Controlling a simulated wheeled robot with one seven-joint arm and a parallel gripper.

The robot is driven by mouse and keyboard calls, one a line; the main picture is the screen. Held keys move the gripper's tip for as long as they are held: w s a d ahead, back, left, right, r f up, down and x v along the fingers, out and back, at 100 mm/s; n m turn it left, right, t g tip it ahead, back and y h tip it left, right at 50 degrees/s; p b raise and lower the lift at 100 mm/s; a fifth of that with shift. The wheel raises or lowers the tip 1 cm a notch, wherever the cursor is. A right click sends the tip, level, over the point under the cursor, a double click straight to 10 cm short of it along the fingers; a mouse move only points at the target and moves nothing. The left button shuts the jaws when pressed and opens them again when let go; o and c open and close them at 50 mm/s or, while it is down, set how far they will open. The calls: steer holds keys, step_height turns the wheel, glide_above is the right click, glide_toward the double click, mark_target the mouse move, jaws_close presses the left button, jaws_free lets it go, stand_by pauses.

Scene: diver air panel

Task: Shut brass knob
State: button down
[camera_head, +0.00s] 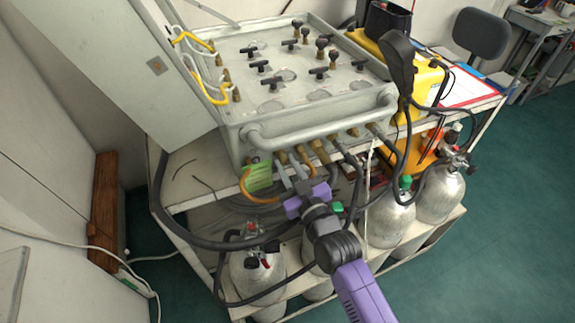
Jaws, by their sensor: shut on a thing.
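My gripper (304,197), with purple fingers, is low in front of the air panel (232,72), below its front rail and among the hoses. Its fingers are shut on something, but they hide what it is. Several dark knobs and T-handles with brass-coloured stems stand on the panel's top, including one knob (321,46) near its right rear. A row of brass fittings (320,151) lines the panel's front below the rail. I cannot tell which of these is the brass knob. My gripper is apart from the knobs on top.
Silver cylinders (392,219) stand on the cart's lower shelf, one partly behind my arm. Black hoses and an orange hose (257,199) hang around my gripper. A green tag (259,176) hangs to its left. Open green floor (480,260) lies to the right.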

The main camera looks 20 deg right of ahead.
steer(key=m, duration=0.3)
steer(key=shift+m+p, duration=0.4)
steer(key=shift+a+m+p, duration=0.1)
steer(key=shift+m+p, duration=0.4)
steer(key=shift+m, duration=1.5)
steer(key=c, duration=1.5)
jaws_free()
steer(key=s+b, duration=0.1)
steer(key=s, duration=0.7)
steer(key=shift+f, duration=0.1)
